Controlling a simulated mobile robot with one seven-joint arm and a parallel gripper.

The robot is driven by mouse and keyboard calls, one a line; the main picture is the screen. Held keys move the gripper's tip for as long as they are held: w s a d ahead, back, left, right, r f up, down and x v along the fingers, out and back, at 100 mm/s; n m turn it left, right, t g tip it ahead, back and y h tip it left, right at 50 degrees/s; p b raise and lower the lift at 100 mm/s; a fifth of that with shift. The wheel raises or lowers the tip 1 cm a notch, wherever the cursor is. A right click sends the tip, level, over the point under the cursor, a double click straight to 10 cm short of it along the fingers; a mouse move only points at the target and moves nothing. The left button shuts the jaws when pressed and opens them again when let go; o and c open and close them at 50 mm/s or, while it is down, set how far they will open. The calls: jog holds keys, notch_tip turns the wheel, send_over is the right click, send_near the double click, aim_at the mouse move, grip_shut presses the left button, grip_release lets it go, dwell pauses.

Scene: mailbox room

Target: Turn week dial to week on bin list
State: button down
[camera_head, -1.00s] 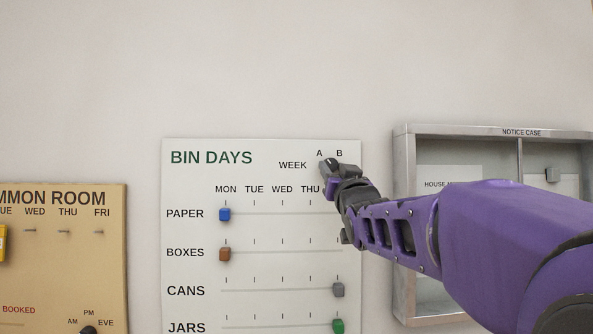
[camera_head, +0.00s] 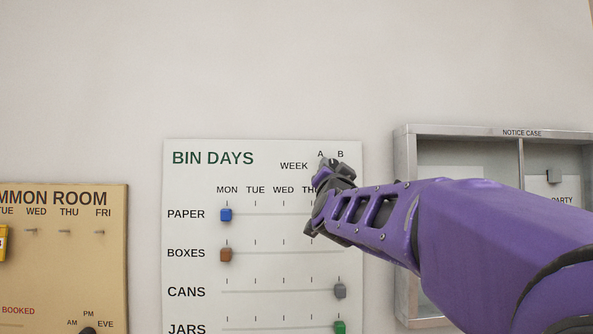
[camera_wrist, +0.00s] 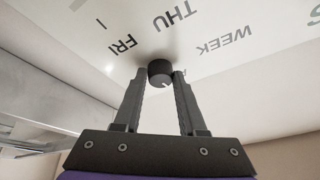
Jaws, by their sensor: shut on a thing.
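The week dial (camera_wrist: 160,71) is a small black knob with a pale pointer mark on the white BIN DAYS board (camera_head: 200,180). In the wrist view it sits between the tips of my gripper (camera_wrist: 160,78), which is shut on it with a finger on each side. In the head view my gripper (camera_head: 333,168) is at the board's upper right, beneath the letters A and B, and mostly hides the dial. The pointer appears to point towards B in the head view, but I cannot be sure. The bin list is not identifiable in these frames.
Slider knobs, blue (camera_head: 226,215), brown (camera_head: 226,254), grey (camera_head: 340,290) and green (camera_head: 340,327), sit on the board below. A metal notice case (camera_head: 403,150) is at right behind my arm. A tan common room board (camera_head: 110,250) is at left. The wall above is clear.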

jog(key=m, duration=0.2)
jog(key=m+g+h+p, duration=0.1)
jog(key=m, duration=0.1)
jog(key=m+h+p, duration=0.1)
jog(key=m, duration=0.1)
jog(key=shift+a+r+g, duration=0.25)
jog(key=shift+g, duration=0.05)
jog(key=m+g, duration=0.1)
jog(key=m, duration=0.2)
jog(key=m+g+h, duration=0.1)
jog(key=m, duration=0.2)
jog(key=shift+r+h, duration=0.15)
jog(key=shift+h, duration=0.15)
jog(key=shift+m, duration=0.3)
jog(key=shift+c, duration=2.4)
grip_release()
jog(key=shift+g, duration=0.3)
